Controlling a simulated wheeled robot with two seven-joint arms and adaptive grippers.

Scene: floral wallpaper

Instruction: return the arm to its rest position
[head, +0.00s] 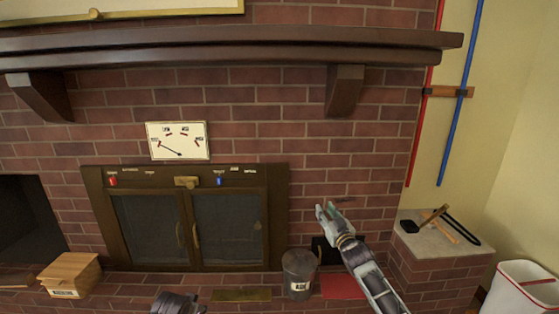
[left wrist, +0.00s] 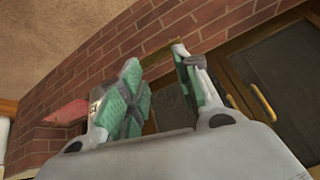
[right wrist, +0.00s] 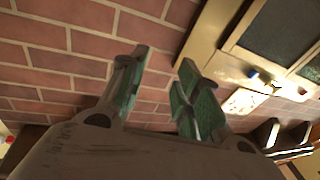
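My right gripper (head: 328,212) is raised in front of the brick wall, right of the fireplace doors. In the right wrist view its two green-padded fingers (right wrist: 157,85) stand apart with nothing between them. My left gripper's fingers show in the left wrist view (left wrist: 160,95), apart and with nothing held between them. In the head view only a dark part of my left arm shows at the bottom edge, and the left fingers are out of sight there.
A dark mantel (head: 230,46) juts out above. A grey bucket (head: 299,272), wooden box (head: 70,275), brick ledge with tools (head: 440,248) and white bin (head: 522,290) stand around.

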